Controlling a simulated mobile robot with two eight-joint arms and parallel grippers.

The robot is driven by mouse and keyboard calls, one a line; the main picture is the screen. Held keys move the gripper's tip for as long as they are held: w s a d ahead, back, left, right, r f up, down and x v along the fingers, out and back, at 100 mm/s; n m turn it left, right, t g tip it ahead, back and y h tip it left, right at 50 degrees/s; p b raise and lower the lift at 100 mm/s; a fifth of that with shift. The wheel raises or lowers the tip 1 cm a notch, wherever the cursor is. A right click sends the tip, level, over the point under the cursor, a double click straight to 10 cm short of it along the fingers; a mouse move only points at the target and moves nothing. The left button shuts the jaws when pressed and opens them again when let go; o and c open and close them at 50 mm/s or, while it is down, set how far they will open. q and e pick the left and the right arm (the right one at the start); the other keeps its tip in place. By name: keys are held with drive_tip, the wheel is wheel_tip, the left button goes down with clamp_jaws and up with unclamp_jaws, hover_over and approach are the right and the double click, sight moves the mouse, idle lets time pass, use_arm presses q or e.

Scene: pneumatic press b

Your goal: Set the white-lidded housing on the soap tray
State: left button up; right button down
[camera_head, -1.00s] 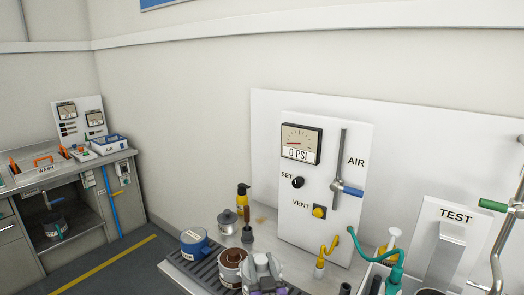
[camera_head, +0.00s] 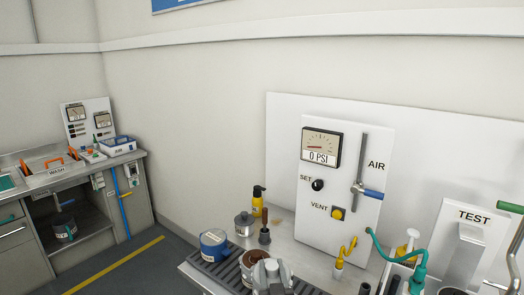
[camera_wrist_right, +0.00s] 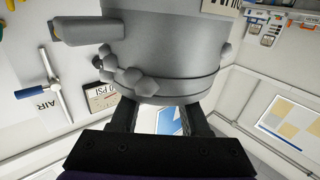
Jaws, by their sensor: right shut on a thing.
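My right gripper (camera_wrist_right: 160,116) is shut on a grey cylindrical housing (camera_wrist_right: 175,60) in the right wrist view. The housing has a ring of bolt heads, a spout on one side and part of a label; no white lid shows on it. I cannot identify the soap tray for sure. My left gripper is not in view.
A wash bench (camera_head: 40,185) stands at the far left, with a blue-and-white box (camera_head: 118,146) on it. A slatted rack (camera_head: 226,272) holds a blue pot (camera_head: 214,246). The AIR panel (camera_head: 345,185) and TEST stand (camera_head: 466,255) are behind and to the right.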

drive_tip(key=s+d+f+m+h+p, duration=0.1)
drive_tip(key=d+m+h+p, duration=0.1)
drive_tip(key=d, duration=0.5)
drive_tip(key=s+d+f+m+g+h+p, duration=0.1)
drive_tip(key=d+h+p, duration=0.3)
drive_tip(key=d, duration=0.4)
drive_tip(key=shift+s+f+m+h+p, duration=0.25)
drive_tip(key=shift+m+h+p, duration=0.2)
drive_tip(key=shift+m, duration=0.25)
drive_tip(key=shift+s+d, duration=0.1)
drive_tip(key=shift+s, duration=0.05)
